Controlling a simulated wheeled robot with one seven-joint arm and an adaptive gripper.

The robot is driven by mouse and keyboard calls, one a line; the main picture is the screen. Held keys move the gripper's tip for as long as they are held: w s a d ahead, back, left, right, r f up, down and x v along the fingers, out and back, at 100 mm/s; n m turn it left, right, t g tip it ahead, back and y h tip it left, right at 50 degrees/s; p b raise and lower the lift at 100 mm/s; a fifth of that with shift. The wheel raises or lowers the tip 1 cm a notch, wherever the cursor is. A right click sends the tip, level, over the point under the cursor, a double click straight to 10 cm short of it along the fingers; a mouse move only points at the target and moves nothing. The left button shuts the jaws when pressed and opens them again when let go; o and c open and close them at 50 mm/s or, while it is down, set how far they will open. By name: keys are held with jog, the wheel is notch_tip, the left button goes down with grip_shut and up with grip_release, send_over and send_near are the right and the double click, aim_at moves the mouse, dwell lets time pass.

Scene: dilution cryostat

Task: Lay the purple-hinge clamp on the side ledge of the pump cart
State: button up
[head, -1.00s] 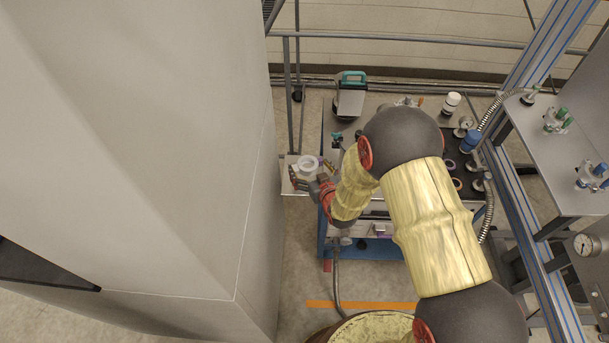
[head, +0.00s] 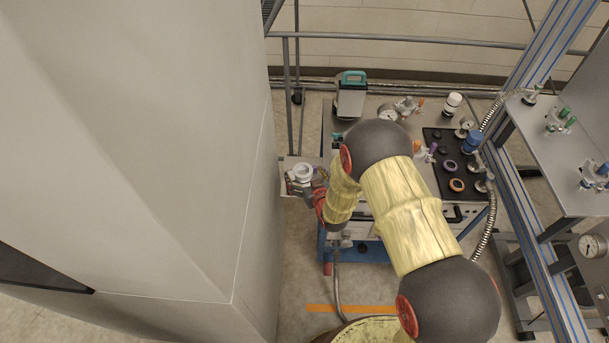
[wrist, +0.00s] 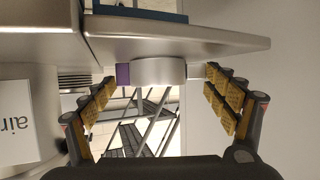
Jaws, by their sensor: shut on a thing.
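The purple-hinge clamp is a short silver ring (wrist: 158,72) with a purple block on its left in the wrist view. My gripper (wrist: 158,76) has its two padded fingers on either side of it and is shut on it. The side ledge (wrist: 200,38) of the pump cart is the metal sheet bordering the clamp in that view; they look touching or nearly so. In the head view the clamp (head: 303,171) shows as a pale ring over the ledge (head: 287,161), with my gripper (head: 308,182) around it. My forearm hides part of the cart.
The pump cart top (head: 360,110) carries a teal-handled box (head: 350,94), gauges and a white bottle (head: 453,102). A black mat (head: 436,138) holds purple and orange rings. A large pale cabinet (head: 150,150) stands close left of the ledge. A metal frame (head: 540,250) stands right.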

jog(key=o, duration=1.1)
jog(key=shift+f, duration=0.1)
jog(key=shift+o, duration=0.2)
jog(key=shift+r, duration=0.2)
jog(key=p+v, duration=0.2)
jog(key=v, duration=1)
jog(key=d+r+m+g+h, duration=0.15)
jog(key=d+r, duration=0.25)
jog(key=r, duration=0.6)
jog(key=d+r+m+g+h, duration=0.15)
jog(key=d+r, duration=0.35)
jog(key=r, duration=0.6)
jog(key=s+d+r+g, duration=0.1)
jog(key=s+r, duration=0.3)
jog(key=s, duration=0.5)
jog(key=s+d+r+g+h, duration=0.1)
jog(key=s+d+r, duration=0.2)
jog(key=s, duration=0.6)
jog(key=s+d+r+m+g, duration=0.1)
jog(key=s+d+r+g, duration=0.1)
jog(key=s+r, duration=0.4)
jog(key=s, duration=0.3)
jog(key=shift+s+d+r+h, duration=0.25)
jog(key=shift+s+r+h, duration=0.1)
jog(key=shift+h, duration=0.05)
